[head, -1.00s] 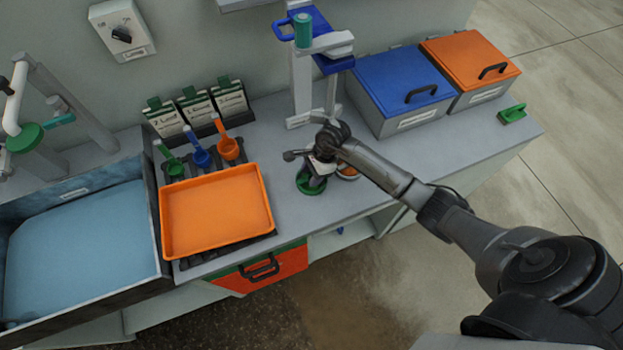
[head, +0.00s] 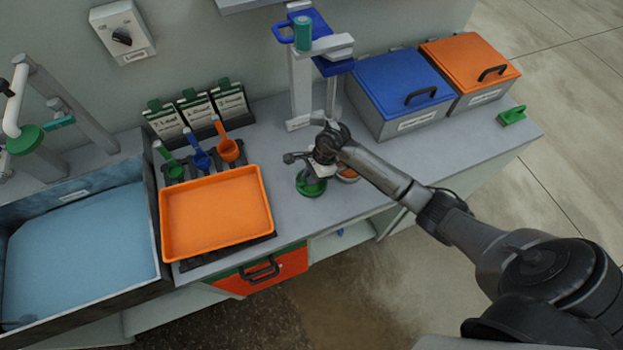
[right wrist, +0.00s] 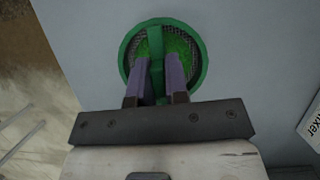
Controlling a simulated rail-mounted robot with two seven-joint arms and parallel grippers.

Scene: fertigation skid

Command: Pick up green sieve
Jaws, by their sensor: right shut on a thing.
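The green sieve (head: 309,186) is on the counter, right of the orange tray, in the head view. In the right wrist view the green sieve (right wrist: 128,50) shows as a round green rim with mesh and a green bar across its middle. My right gripper (head: 314,176) is over the sieve, and in the right wrist view its two fingers (right wrist: 157,66) are shut on the green bar. In the head view the gripper and wrist hide part of the sieve. I cannot tell whether the sieve touches the counter. My left gripper is not in view.
An orange round item (head: 347,175) sits close to the right of the sieve, partly hidden by my wrist. The orange tray (head: 215,212) lies left. A stand (head: 300,85) and a blue-lidded bin (head: 400,90) are behind. The counter between tray and sieve is clear.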

